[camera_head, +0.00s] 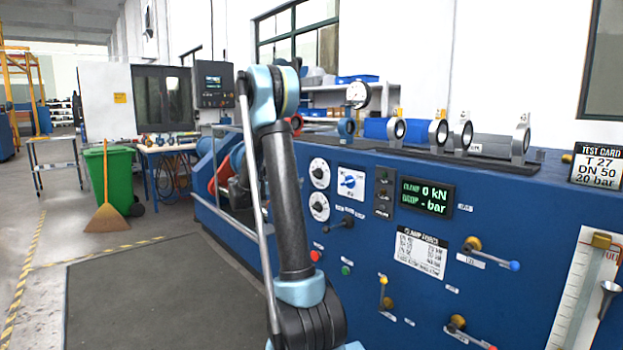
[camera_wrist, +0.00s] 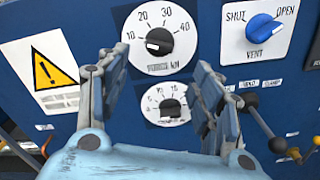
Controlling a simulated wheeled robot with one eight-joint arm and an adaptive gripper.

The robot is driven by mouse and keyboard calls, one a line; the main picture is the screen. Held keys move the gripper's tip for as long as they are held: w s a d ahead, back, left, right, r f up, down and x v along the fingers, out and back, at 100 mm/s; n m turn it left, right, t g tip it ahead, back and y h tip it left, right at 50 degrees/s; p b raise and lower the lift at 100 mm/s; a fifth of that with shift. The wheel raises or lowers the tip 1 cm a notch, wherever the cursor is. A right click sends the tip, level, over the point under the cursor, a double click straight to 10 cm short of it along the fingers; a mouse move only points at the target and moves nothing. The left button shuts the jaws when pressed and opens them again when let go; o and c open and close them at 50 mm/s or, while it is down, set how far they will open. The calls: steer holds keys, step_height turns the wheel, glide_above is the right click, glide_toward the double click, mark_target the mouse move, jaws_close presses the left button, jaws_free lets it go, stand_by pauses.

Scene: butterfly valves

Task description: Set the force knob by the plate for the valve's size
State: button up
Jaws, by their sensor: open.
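The force knob (camera_wrist: 159,42) is a black knob on a white dial marked 10 to 40 and kN; its white mark points left, near the 10. It also shows as the upper round dial (camera_head: 319,173) in the head view. My gripper (camera_wrist: 155,72) is open in front of the panel, its fingers left and right below the force knob, with nothing between them. The clamp force plate (camera_head: 421,252) carries rows of text too small to read surely. The test card (camera_head: 597,167) reads T 27, DN 50, 20 bar.
A second dial (camera_wrist: 172,105) sits below the force knob, between my fingers in the picture. A blue shut/open/vent knob (camera_wrist: 263,28) is to the right. A lever (camera_wrist: 262,125) sticks out beside my right finger. A warning sign (camera_wrist: 52,70) is at left.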

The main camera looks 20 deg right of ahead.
mark_target(314, 174)
steer(key=x, duration=1.1)
steer(key=shift+w+d, duration=0.15)
steer(key=shift+d, duration=0.2)
steer(key=c, duration=1.1)
